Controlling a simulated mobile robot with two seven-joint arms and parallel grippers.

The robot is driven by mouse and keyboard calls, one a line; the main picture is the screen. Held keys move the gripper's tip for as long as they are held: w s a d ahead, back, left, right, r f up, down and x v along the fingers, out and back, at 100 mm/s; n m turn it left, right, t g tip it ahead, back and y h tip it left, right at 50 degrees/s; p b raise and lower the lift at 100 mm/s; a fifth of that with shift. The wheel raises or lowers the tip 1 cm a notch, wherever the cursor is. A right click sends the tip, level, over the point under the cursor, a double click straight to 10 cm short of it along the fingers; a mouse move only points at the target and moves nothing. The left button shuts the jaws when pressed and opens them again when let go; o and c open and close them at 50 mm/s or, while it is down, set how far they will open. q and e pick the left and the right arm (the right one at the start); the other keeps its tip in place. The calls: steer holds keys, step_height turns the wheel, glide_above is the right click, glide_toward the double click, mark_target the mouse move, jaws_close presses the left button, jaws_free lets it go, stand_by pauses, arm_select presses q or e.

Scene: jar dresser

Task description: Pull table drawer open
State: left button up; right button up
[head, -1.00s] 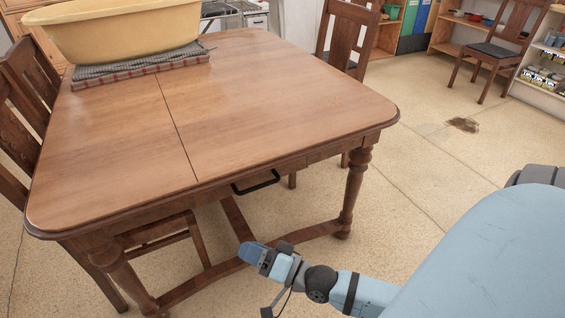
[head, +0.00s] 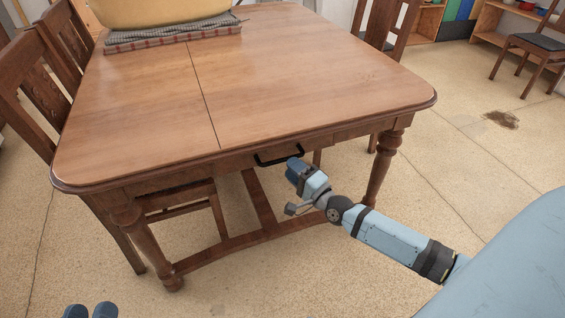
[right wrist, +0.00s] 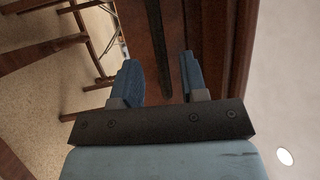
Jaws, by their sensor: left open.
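The wooden table (head: 310,75) has a drawer in its front apron, with a black bar handle (head: 265,161) below the tabletop edge. The drawer front looks flush with the apron. My right gripper (head: 293,168) is close to the right end of the handle. In the right wrist view my right gripper (right wrist: 160,78) is open, its blue fingers apart. The dark handle bar (right wrist: 157,45) lies ahead between them, and I see no grip on it.
A yellow tub (head: 160,12) rests on a folded cloth (head: 170,36) on the table. Wooden chairs (head: 50,85) stand at the left, and another (head: 385,22) behind. Table legs (head: 385,165) flank the drawer. The floor in front is clear.

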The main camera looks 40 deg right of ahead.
mark_target(282, 160)
steer(key=shift+b+x, duration=0.35)
steer(key=shift+x, duration=1.95)
jaws_close()
